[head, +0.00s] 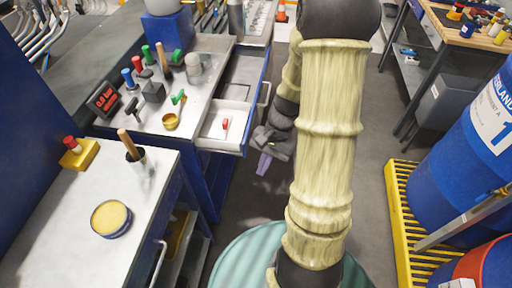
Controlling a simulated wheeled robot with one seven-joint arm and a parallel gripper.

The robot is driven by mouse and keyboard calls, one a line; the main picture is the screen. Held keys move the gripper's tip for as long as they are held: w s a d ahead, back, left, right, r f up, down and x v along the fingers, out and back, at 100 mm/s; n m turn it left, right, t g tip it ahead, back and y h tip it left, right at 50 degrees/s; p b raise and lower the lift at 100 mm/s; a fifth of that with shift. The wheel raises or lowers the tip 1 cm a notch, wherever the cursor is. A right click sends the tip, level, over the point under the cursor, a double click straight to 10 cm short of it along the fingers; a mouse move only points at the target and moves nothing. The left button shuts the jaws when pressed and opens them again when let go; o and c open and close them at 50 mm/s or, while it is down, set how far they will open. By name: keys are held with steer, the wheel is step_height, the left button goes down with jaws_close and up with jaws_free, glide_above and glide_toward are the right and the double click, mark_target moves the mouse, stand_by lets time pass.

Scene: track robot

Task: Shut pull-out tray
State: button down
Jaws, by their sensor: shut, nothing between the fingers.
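The pull-out tray (208,139) stands out from the right side of the blue workbench cabinet. It is open, and I look down into it. A small red item lies in its white near part, and its farther part is grey. Its blue front with a metal handle (265,94) faces right. My gripper (263,164) is shut and empty, pointing down just right of the tray's near front corner. It appears apart from the tray, though the exact gap is hard to judge. My arm hides part of the floor to the right.
Tools and a red-lit gauge (103,99) stand on the bench top. A nearer metal-topped cart (70,205) holds a yellow-topped tin (111,218).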

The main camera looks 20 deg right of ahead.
steer(key=w+d+f+m+t+y, duration=0.3)
steer(key=d+f+m+y, duration=0.2)
steer(key=m+y, duration=0.2)
steer(key=m+t+y+b, duration=0.2)
steer(key=m+t+y, duration=0.1)
steer(key=m+t, duration=0.6)
glide_toward(247, 145)
steer(key=s+v, duration=0.1)
steer(key=v, duration=0.6)
steer(key=shift+w+a+r, duration=0.1)
steer(key=shift+w+r, duration=0.05)
steer(key=shift+r, duration=0.05)
steer(key=p+x, duration=0.2)
steer(key=x, duration=1.2)
steer(key=shift+w, duration=0.1)
steer(key=shift+w, duration=0.1)
